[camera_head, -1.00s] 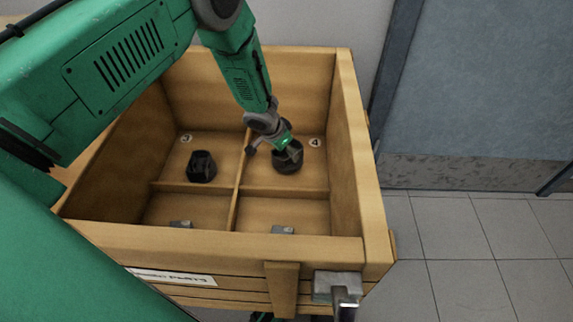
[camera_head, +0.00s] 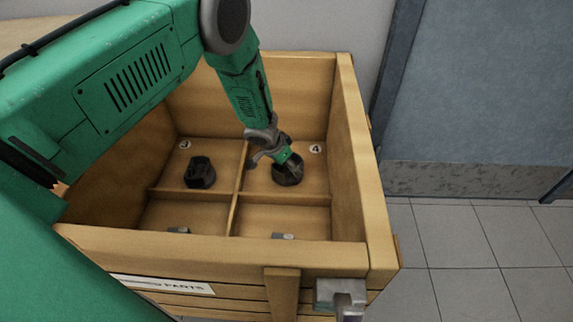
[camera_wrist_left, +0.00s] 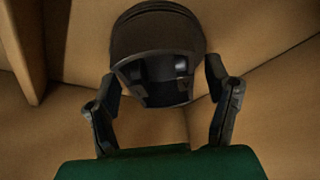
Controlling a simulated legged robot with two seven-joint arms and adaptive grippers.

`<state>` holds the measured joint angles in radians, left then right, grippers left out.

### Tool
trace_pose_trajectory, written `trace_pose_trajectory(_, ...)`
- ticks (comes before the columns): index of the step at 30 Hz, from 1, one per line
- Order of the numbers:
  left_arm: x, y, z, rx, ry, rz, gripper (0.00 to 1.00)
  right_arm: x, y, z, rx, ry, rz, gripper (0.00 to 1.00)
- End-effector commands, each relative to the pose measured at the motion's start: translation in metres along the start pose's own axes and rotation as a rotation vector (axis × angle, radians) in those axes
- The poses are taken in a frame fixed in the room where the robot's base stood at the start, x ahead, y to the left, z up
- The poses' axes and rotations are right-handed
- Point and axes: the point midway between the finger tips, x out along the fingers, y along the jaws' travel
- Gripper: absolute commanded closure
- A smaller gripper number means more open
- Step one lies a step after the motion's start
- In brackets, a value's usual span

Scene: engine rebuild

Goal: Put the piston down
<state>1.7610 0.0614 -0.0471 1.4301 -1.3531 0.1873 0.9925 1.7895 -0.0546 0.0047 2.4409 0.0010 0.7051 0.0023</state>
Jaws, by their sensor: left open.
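A dark piston (camera_head: 288,175) is in the back right compartment, the one marked 4, of the wooden crate. My left gripper (camera_head: 277,158) reaches down into that compartment and is at the piston. In the left wrist view, the piston (camera_wrist_left: 157,45) lies between the two fingers of the open left gripper (camera_wrist_left: 162,85), its hollow, dark end towards the camera. Whether the fingers touch it I cannot tell. A second dark piston (camera_head: 199,173) stands in the back left compartment, marked 3. My right gripper is not in view.
The wooden crate (camera_head: 352,150) has high walls and low dividers (camera_head: 236,205) around the compartments. Small grey metal parts (camera_head: 178,230) show in the front compartments, mostly hidden by the front wall. A grey metal bracket (camera_head: 340,290) is at the front right corner. Tiled floor lies right.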

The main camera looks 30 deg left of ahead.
Motion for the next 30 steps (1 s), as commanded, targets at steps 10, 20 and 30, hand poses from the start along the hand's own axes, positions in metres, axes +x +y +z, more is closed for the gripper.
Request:
trace_pose_trajectory(10, -0.064, 0.000, -0.002, 0.000, 0.002, -0.001, 0.28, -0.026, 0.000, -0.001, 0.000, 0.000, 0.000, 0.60)
trace_pose_trajectory(20, -0.114, 0.000, -0.001, 0.000, 0.001, -0.001, 0.28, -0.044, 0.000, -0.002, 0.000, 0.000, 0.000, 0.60)
trace_pose_trajectory(30, -0.119, 0.000, 0.001, 0.000, 0.000, 0.000, 0.28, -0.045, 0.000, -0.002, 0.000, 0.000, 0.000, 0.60)
